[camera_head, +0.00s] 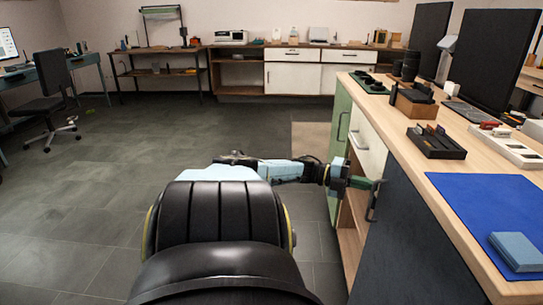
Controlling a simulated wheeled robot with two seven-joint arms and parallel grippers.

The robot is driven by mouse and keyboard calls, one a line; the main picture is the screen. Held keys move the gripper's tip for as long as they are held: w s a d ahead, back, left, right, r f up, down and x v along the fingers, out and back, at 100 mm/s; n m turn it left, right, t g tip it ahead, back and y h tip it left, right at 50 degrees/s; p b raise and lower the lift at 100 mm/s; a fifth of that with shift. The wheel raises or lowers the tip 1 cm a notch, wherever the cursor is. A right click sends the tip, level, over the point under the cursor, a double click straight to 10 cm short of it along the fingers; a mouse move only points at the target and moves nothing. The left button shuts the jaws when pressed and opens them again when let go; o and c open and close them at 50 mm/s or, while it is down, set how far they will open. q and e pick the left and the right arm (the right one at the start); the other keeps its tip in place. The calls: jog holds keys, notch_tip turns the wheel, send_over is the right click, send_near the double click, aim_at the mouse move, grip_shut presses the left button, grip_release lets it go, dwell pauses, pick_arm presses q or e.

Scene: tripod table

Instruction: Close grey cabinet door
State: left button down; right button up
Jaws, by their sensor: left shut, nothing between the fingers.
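The dark grey cabinet door (410,235) is at the right, under the long wooden counter. A slim handle (373,202) is at its far edge. Beside that edge, a wooden cabinet interior (350,225) shows, so the door looks at least partly open; its exact angle is hard to tell. My left gripper (368,184) reaches in from the left at the door's far edge, close to the handle. It is shut with nothing held. I cannot tell whether it touches the handle or door. My right gripper is not in view.
Above the opening is a white drawer front (368,147), with a green door (339,135) beyond it. The counter top (410,160) holds dark trays, monitors and a blue mat (485,215). The tiled floor (120,190) at the left is clear up to an office chair (50,105).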

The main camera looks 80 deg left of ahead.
pick_arm(q)
jog(key=shift+s+a, duration=0.15)
jog(key=shift+s, duration=0.05)
jog(key=v, duration=1.3)
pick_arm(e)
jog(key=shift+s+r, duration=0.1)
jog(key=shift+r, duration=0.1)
